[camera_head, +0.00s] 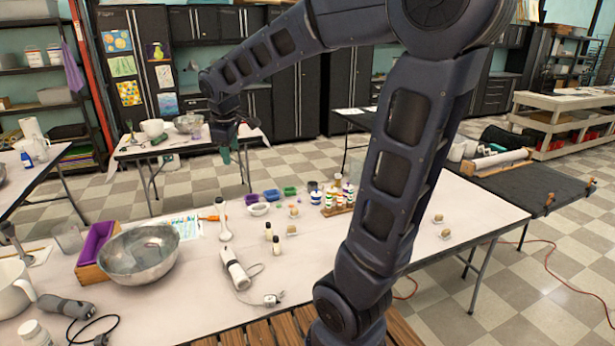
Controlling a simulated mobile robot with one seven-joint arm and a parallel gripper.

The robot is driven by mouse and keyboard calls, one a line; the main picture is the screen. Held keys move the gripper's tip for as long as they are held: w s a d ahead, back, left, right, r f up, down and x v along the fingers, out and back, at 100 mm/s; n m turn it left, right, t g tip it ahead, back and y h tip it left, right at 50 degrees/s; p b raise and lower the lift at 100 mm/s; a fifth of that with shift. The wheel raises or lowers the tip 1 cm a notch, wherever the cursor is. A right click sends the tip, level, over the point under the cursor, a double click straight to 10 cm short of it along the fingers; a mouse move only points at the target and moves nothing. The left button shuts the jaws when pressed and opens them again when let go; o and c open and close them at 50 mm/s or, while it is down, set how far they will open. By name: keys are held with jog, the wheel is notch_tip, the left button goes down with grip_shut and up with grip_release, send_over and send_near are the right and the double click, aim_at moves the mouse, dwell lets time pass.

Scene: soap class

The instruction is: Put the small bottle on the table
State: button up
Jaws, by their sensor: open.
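One small bottle (268,232) is slightly behind the other small bottle (276,246). Several more small bottles (328,200) with coloured caps stand in a wooden rack farther back; my arm partly covers that group. I cannot tell which bottle the task means. My gripper (230,154) is open, pointing down, and hangs above the table's far edge, well apart from the bottles. Nothing shows between its fingers, though they are small in this view.
The right part of the table is mostly clear.

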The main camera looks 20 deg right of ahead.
jog(key=s+d+f+m, duration=0.1)
jog(key=s+d+m, duration=0.5)
jog(key=s+d, duration=0.2)
jog(key=s+d+f+m, duration=0.2)
jog(key=s+d+m, duration=0.4)
jog(key=s+d, duration=0.2)
jog(key=shift+s+f+y, duration=0.25)
jog(key=shift+s+y, duration=0.05)
jog(key=shift+s, duration=0.8)
